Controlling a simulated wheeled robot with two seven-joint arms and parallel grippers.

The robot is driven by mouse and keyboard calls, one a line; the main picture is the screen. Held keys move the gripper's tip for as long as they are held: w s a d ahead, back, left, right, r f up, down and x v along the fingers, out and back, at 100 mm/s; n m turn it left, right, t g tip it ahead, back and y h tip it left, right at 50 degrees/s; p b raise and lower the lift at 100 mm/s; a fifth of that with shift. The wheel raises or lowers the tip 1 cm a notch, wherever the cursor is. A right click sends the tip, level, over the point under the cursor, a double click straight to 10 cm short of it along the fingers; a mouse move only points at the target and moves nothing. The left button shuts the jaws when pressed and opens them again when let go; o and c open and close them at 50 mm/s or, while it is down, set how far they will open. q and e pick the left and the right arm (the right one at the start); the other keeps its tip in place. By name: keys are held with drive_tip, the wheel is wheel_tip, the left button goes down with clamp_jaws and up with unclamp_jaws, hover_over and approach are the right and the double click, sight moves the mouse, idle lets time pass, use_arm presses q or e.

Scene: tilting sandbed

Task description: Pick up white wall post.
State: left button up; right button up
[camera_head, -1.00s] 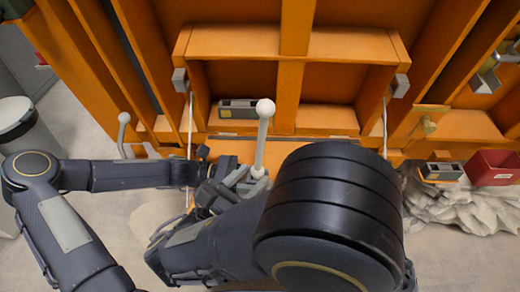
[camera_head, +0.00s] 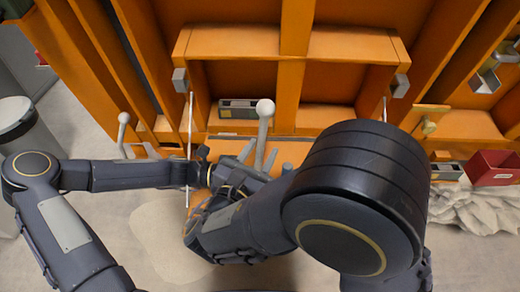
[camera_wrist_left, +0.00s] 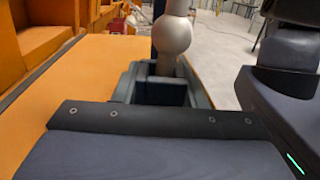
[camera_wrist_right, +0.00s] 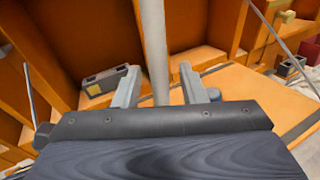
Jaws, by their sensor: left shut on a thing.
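The white wall post (camera_head: 263,132) stands nearly upright with a ball on top, in front of the orange frame. Its shaft also shows in the right wrist view (camera_wrist_right: 153,45). My right gripper (camera_head: 267,160) is open, with its fingers apart on either side of the shaft; contact cannot be told. In the left wrist view the post's lower ball (camera_wrist_left: 172,36) sits at the fingers of my left gripper (camera_wrist_left: 160,88), which is shut on the post low down. In the head view my right arm hides the post's lower end and most of the left gripper.
An orange framed structure (camera_head: 295,45) fills the back, with a small grey-yellow box (camera_head: 238,108) on its shelf. Another white ball-topped post (camera_head: 123,130) stands at left. A red bin (camera_head: 492,168) and pale rocks (camera_head: 470,208) are at right.

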sight(260, 108)
drive_tip(key=shift+c, duration=0.2)
clamp_jaws()
drive_tip(key=shift+r, duration=6.45)
